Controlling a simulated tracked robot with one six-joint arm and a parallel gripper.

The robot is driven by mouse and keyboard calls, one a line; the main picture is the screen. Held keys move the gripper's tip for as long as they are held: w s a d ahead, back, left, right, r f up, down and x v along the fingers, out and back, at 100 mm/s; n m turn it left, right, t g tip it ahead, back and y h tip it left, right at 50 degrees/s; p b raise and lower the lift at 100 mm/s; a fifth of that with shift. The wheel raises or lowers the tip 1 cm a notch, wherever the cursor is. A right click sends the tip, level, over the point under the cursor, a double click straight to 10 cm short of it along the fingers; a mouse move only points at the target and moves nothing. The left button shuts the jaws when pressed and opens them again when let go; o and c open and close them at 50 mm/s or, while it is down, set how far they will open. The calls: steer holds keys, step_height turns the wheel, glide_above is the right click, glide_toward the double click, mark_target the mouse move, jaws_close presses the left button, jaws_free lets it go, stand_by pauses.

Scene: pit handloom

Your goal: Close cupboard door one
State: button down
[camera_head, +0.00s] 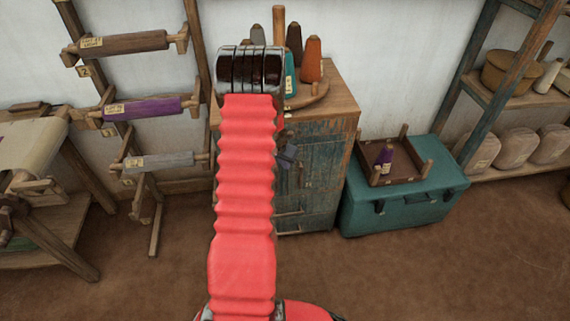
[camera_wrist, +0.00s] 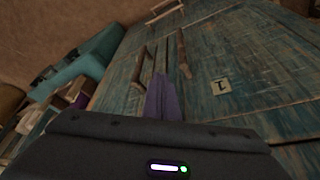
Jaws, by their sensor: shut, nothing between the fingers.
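Cupboard door one (camera_wrist: 240,62) is weathered blue-green planks with a tag marked 1 and an upright wooden handle (camera_wrist: 183,52). It fills the right of the wrist view. A second upright handle (camera_wrist: 138,68) stands beside it, left of the door seam. Door one looks nearly in line with its neighbour; I cannot tell if a small gap remains. My gripper (camera_wrist: 164,98) is shut and empty, its tips pointing at the cupboard front near the two handles.
A drawer pull (camera_wrist: 165,12) sits beyond the doors. A teal chest (camera_head: 400,205) with a wooden tray (camera_head: 405,170) stands right of the cupboard. Cones stand on the cupboard top. A yarn rack (camera_head: 140,108) is at left. Floor in front is clear.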

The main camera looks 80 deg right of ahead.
steer(key=s+a+r, duration=0.2)
steer(key=a+r, duration=0.5)
steer(key=r, duration=0.2)
steer(key=shift+a, duration=0.15)
stand_by(0.6)
stand_by(0.5)
